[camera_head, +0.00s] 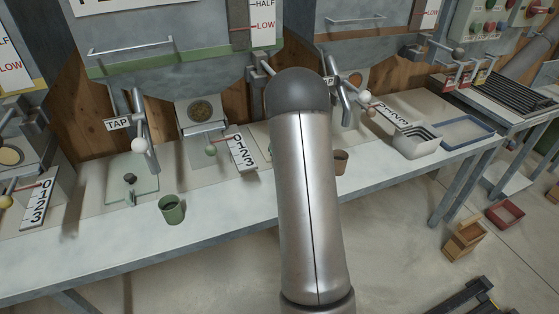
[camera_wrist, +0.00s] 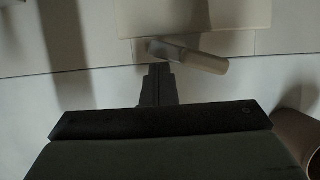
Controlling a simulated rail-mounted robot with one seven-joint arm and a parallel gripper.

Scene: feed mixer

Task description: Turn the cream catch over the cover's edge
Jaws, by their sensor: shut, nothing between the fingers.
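In the wrist view a pale cream cover (camera_wrist: 195,14) lies flat at the top. The cream catch (camera_wrist: 205,59) is a short bar just off the cover's near edge. It slants down to the right, with a darker left end near the edge. My gripper (camera_wrist: 159,70) is shut and empty, its tips close to the catch's left end. I cannot tell whether they touch it. In the head view my arm hides the gripper, the cream catch and its cover.
A brown cup (camera_wrist: 300,138) stands right of my gripper, and it also shows beside my arm in the head view (camera_head: 341,161). A green cup (camera_head: 172,209) and a green cover (camera_head: 148,186) are to the left.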

